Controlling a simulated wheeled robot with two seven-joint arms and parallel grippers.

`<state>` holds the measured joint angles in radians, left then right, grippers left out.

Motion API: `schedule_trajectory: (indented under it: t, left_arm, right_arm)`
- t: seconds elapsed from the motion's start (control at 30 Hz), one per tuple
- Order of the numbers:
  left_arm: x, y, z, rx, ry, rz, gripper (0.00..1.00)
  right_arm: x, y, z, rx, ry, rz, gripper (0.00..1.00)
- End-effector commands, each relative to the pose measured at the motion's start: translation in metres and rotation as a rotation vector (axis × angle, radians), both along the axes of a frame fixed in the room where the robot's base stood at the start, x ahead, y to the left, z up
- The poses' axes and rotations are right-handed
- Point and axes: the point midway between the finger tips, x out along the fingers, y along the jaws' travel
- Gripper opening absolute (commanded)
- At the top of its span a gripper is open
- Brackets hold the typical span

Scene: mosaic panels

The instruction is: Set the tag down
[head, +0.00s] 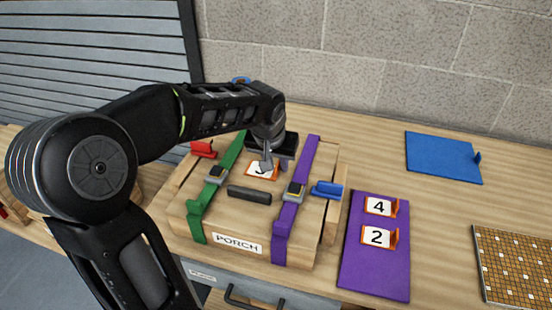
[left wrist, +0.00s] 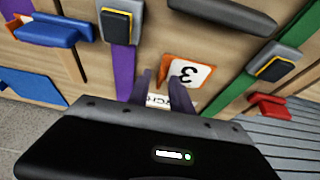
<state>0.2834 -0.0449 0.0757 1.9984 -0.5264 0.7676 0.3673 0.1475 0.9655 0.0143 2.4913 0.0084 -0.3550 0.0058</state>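The white tag with an orange border and a 3 (head: 260,170) is low over the top of the wooden crate, between the green and purple straps. It also shows in the left wrist view (left wrist: 190,73), with its orange tab at the fingers. My left gripper (head: 267,165) points down and its fingers look shut on that tab. I cannot tell whether the tag touches the wood. A white label (left wrist: 158,101) with part of its lettering hidden shows beside the fingers. My right gripper is not in view.
The crate (head: 178,212) has a PORCH label (head: 237,243), a dark handle (head: 249,194), a red clip (head: 203,149) and a blue clip (head: 327,189). A purple panel (head: 375,275) at right holds tags 4 (head: 379,206) and 2 (head: 376,237). A blue panel (head: 437,155) lies behind; bare table is between.

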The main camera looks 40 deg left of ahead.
Motion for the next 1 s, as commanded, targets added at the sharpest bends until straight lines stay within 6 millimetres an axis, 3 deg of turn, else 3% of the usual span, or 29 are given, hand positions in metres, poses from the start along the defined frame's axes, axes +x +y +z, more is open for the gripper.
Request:
schedule_trajectory:
  t: [0.27,0.7,1.0]
  left_arm:
    - [-0.006,-0.003,0.022,0.001,-0.006,0.001,0.26]
    - [-0.038,-0.014,0.101,0.001,-0.004,-0.001,0.26]
    - [-0.044,-0.015,0.114,0.0,0.001,0.0,0.26]
  right_arm:
    - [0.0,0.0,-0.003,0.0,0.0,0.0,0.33]
    - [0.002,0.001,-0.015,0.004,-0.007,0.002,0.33]
    - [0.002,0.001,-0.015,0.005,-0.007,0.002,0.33]
